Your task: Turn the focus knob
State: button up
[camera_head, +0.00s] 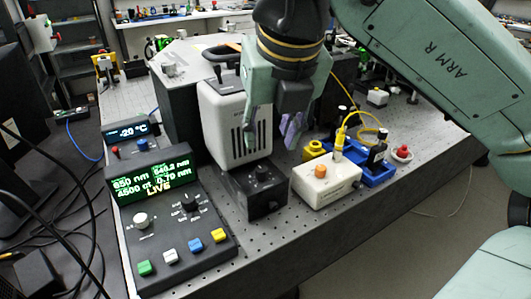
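A black box (255,192) sits at the front foot of the white slotted housing (228,125). A dark round knob (263,173) is on its upper face; no readable label tells whether it is the focus knob. My gripper (270,143) hangs above and a little behind this knob, fingers pointing down. The control console (170,215) at the left has a white knob (141,220) and a black knob (189,203).
A white box (326,187) with an orange button stands right of the black box. Behind it are a blue tray (378,173) with dark parts, a yellow cable (372,131) and a red button (402,152). The perforated bench top (300,226) is bare along its front edge.

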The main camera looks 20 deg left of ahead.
aim_at(262, 171)
jog(key=p+x, duration=0.1)
jog(key=x, duration=0.9)
jog(key=shift+s+f+p, duration=0.15)
jog(key=shift+f+p, duration=0.05)
jog(key=shift+p, duration=0.15)
jog(key=shift+c, duration=0.6)
grip_shut()
